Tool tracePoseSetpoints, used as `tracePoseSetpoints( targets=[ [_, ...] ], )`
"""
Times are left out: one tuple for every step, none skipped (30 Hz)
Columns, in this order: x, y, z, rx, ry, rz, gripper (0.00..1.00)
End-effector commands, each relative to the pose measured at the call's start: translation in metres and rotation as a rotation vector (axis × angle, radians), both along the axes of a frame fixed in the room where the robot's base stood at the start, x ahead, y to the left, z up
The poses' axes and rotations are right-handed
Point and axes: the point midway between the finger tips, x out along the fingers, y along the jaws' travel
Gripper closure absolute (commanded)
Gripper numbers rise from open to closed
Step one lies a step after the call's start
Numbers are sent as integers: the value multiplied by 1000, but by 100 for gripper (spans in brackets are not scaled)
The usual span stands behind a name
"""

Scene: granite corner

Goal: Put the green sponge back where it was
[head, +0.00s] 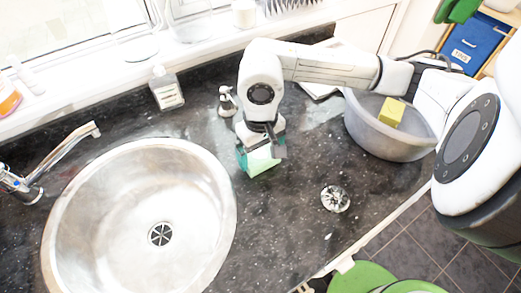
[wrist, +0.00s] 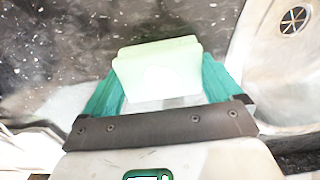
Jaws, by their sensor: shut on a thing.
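The green sponge (wrist: 160,68) is pale green and sits between the two teal fingers of my gripper (wrist: 163,85) in the wrist view. My gripper is shut on it. In the head view my gripper (head: 262,153) points down over the dark counter, right of the sink, and the sponge (head: 259,164) shows below its fingers. I cannot tell whether the sponge touches the counter.
The round steel sink (head: 75,225) lies to the left, with a tap (head: 62,160) behind it. A grey tub (head: 365,135) holding a yellow block (head: 391,112) stands to the right. A soap bottle (head: 166,88) stands at the back. A shiny round object (head: 335,198) lies on the front counter.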

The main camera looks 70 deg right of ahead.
Motion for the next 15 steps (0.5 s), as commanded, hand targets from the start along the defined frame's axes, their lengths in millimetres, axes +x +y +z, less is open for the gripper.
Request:
tracePoseSetpoints(
  targets=[
    [0, 0, -3, -1, 0, 1, 32],
    [0, 0, -3, -1, 0, 1, 32],
    [0, 0, -3, -1, 0, 1, 32],
    [0, 0, -4, -1, 0, 1, 32],
    [0, 0, -4, -1, 0, 1, 32],
    [0, 0, -3, -1, 0, 1, 5],
    [0, 0, -2, -1, -1, 1, 2],
    [0, 0, -2, -1, -1, 1, 0],
    [0, 0, -2, 0, 0, 1, 0],
    [0, 0, -2, 0, 0, 1, 0],
    [0, 0, -2, 0, 0, 0, 0],
    [0, 0, -2, 0, 0, 0, 0],
    [0, 0, -2, 0, 0, 0, 0],
    [0, 0, -2, 0, 0, 0, 0],
    [0, 0, -1, 0, 0, 0, 0]
  ],
)
